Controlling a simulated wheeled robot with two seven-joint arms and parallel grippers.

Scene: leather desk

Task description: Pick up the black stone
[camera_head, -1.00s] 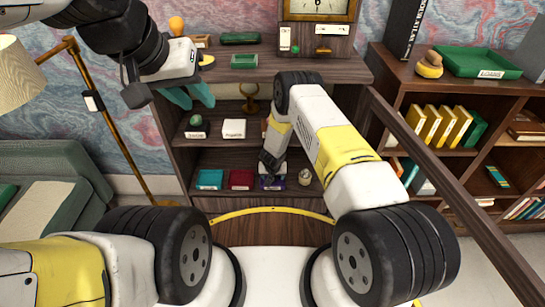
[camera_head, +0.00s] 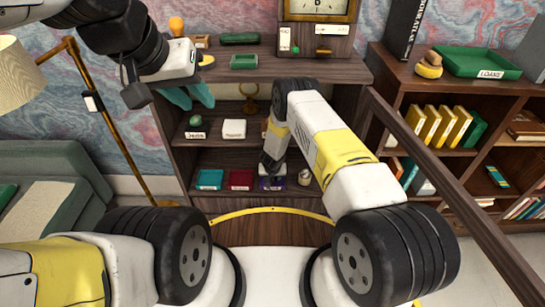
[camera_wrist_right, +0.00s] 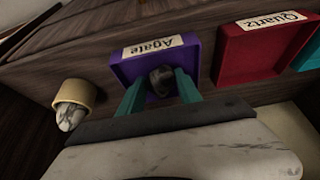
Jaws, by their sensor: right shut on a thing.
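The black stone (camera_wrist_right: 161,79) is a dark, rounded stone at the purple tray (camera_wrist_right: 121,69) labelled "Agate" in the right wrist view. My right gripper (camera_wrist_right: 160,89) has its teal fingers on either side of the stone and is shut on it. Whether the stone touches the tray floor, I cannot tell. In the head view the purple tray (camera_head: 272,184) shows on the lower shelf under my right arm; the stone and right fingertips are hidden there. My left gripper (camera_head: 190,97) is open and empty, at upper left, in front of the shelf unit.
A red tray (camera_wrist_right: 258,57) labelled "Quartz" and a teal tray (camera_head: 209,180) stand in a row beside the purple one. A small tan cup (camera_wrist_right: 72,96) holding a pale stone is at the other side. The shelf above (camera_head: 215,147) is close over the trays.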

